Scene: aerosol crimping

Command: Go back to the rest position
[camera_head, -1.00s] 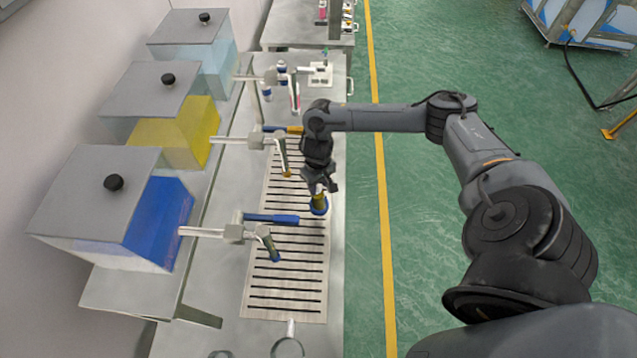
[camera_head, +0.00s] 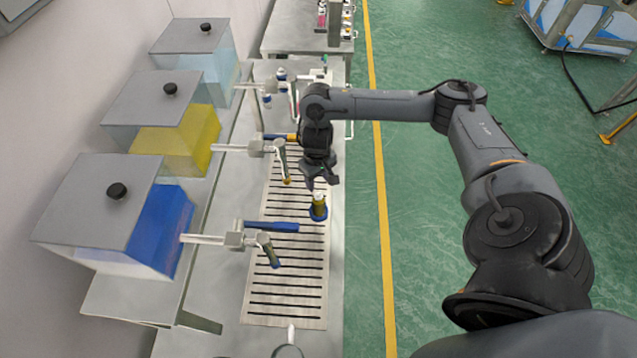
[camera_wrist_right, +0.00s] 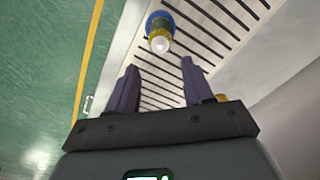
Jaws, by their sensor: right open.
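My right gripper (camera_head: 320,184) is open and empty above the slotted drain mat. In the right wrist view its two fingers (camera_wrist_right: 157,85) are spread apart with nothing between the tips. A small bottle or can (camera_head: 318,207) with a yellow body and blue base stands upright on the mat, just in front of the gripper in the head view. It also shows in the right wrist view (camera_wrist_right: 159,34), beyond the fingertips and apart from them. My left gripper is in neither view.
Tanks with blue (camera_head: 163,232), yellow (camera_head: 178,150) and pale blue (camera_head: 222,72) liquid stand along the left, with dispensing taps reaching over the slotted mat (camera_head: 285,309). A white fixture stands at the back, partly hidden by my arm. Green floor (camera_head: 425,250) lies right of the table.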

